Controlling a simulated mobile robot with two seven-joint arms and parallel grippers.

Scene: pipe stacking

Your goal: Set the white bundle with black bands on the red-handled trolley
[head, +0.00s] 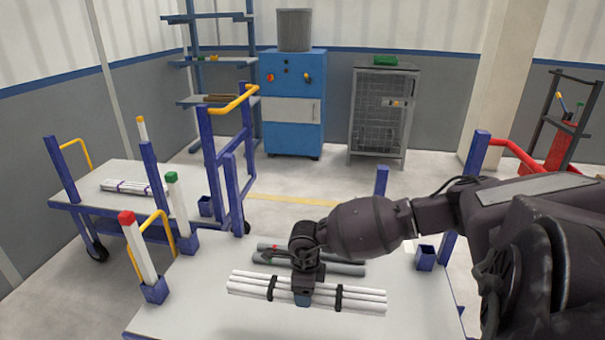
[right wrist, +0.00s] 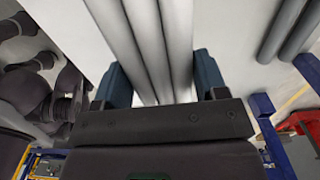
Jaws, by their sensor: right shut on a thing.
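My right gripper (head: 303,298) is shut on the white bundle with black bands (head: 255,286), at its middle between the two bands. The bundle lies level across the near white tabletop (head: 205,262); whether it touches the top or hangs just above it I cannot tell. In the right wrist view the white pipes (right wrist: 150,45) run between the two blue fingers (right wrist: 160,92). My left gripper is out of view.
Grey pipes (head: 340,268) lie just behind the bundle. Posts with red (head: 140,245) and green (head: 178,205) caps stand at the table's left. A yellow-handled trolley (head: 85,195) carries another white bundle (head: 130,187). A blue cabinet (head: 292,110) and mesh cage (head: 380,120) stand behind.

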